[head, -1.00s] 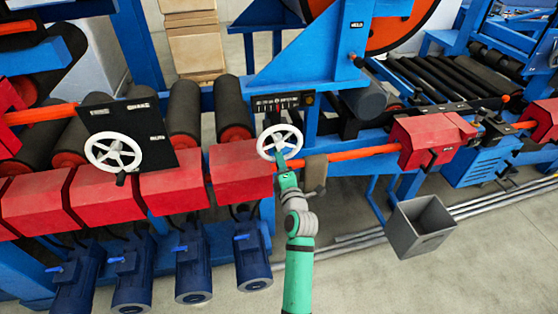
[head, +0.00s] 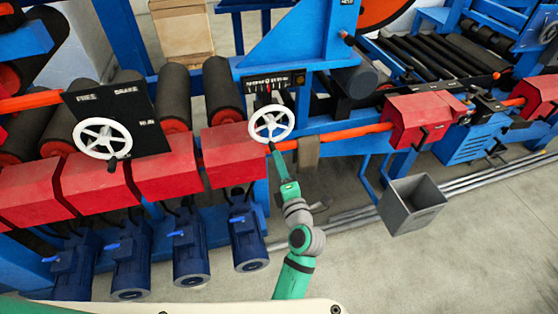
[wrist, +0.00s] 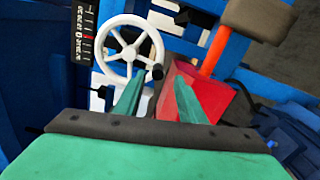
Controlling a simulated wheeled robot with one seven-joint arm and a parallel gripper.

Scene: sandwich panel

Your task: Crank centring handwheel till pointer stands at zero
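A white spoked handwheel (head: 271,123) stands below a black scale plate (head: 272,82) on the blue frame. In the wrist view the handwheel (wrist: 152,36) fills the upper middle, with its dark crank knob (wrist: 157,72) at the lower right of the rim. The scale (wrist: 83,20) is at the upper left there, with a red pointer mark (wrist: 88,37) close to the 0; the exact offset is too small to tell. My gripper (wrist: 159,82) is open, its green fingers apart, with the knob just beyond and between the tips; contact cannot be told. In the head view my gripper (head: 272,147) is at the wheel's lower edge.
A second white handwheel (head: 103,138) sits on a black panel at left. Red housings (head: 233,154) and blue motors (head: 248,238) line the machine's front. An orange bar (head: 350,136) runs right of the wheel. A grey bin (head: 410,206) stands on open floor at right.

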